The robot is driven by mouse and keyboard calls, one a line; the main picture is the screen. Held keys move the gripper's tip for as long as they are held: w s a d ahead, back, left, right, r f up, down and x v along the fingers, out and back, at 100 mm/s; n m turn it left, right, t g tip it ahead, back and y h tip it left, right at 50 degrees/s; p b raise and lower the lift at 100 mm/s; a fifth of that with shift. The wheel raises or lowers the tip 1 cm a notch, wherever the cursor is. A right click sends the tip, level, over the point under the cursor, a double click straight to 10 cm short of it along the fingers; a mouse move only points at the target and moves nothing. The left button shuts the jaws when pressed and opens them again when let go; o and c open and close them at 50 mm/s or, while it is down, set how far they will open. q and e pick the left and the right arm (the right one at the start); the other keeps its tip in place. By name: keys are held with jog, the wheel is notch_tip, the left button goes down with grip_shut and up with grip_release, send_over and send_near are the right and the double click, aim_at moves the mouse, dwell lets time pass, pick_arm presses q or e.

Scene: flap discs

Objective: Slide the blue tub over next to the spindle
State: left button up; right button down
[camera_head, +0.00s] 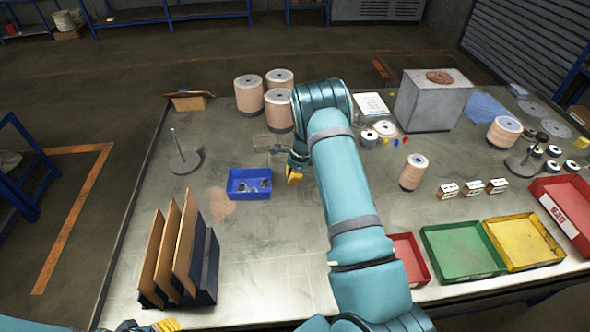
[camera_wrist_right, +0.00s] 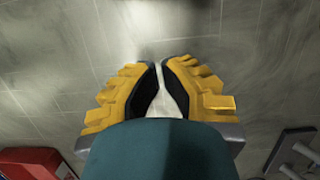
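The blue tub (camera_head: 236,196) stands on the table left of centre, with a few small dark and metallic parts in it. A spindle (camera_head: 176,152), a thin upright rod on a round grey base, stands to its upper left, apart from it. A second rod on a round base (camera_head: 524,164) stands at the far right. My right gripper (camera_head: 293,176) is just right of the tub, low over the table, apart from it. In the wrist view its yellow fingers (camera_wrist_right: 162,68) are together with nothing seen held. My left gripper (camera_head: 165,325) barely shows at the bottom edge.
A rack with brown boards (camera_head: 170,250) stands in front of the tub. Several discs stacked in rolls (camera_head: 249,94) stand behind. Red, green (camera_head: 462,250) and yellow trays (camera_head: 524,242) lie at right. The table between tub and left spindle looks clear.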

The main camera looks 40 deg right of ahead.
aim_at(277, 189)
jog(key=x, duration=0.2)
jog(key=shift+f+b, duration=0.3)
jog(key=shift+b, duration=0.1)
jog(key=a, duration=0.1)
jog(key=w+a+p, duration=0.1)
jog(key=a, duration=0.1)
jog(key=shift+w+r, duration=0.3)
jog(key=shift+w, duration=0.05)
pick_arm(q)
jog(key=shift+f, duration=0.1)
pick_arm(e)
jog(key=shift+w+a+f, duration=0.1)
jog(key=shift+w+a, duration=0.1)
jog(key=shift+a, duration=0.05)
